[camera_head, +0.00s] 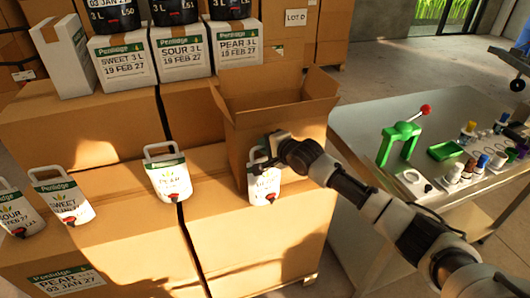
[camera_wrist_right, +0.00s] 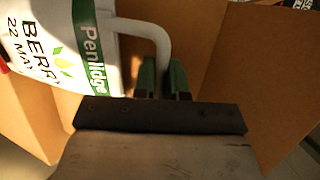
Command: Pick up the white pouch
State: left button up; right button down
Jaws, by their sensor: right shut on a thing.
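The white pouch (camera_head: 264,187) with a loop handle and a red tap is at the front of the open cardboard box. My right gripper (camera_head: 262,166) is shut on it near its top. In the right wrist view the pouch (camera_wrist_right: 60,40) shows a green Penlidge band and the letters BERR and 22 MAY. Its white handle (camera_wrist_right: 152,32) runs to the green fingertips of my right gripper (camera_wrist_right: 163,75). I cannot tell whether the pouch touches the box below. My left gripper is not in view.
More white pouches, one marked PEAR (camera_head: 168,173) and one marked SWEET (camera_head: 62,196), stand on the cardboard boxes to the left. The open box (camera_head: 275,92) is right behind my gripper. A metal table (camera_head: 375,118) with a green press (camera_head: 397,142) stands right.

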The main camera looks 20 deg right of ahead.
jog(key=shift+s+d+r, duration=0.2)
jog(key=shift+s+r, duration=0.15)
jog(key=shift+r, duration=0.25)
jog(key=r+b+v, duration=0.2)
jog(key=b+v, duration=0.1)
jog(key=v, duration=1.1)
jog(key=shift+w+a, duration=0.1)
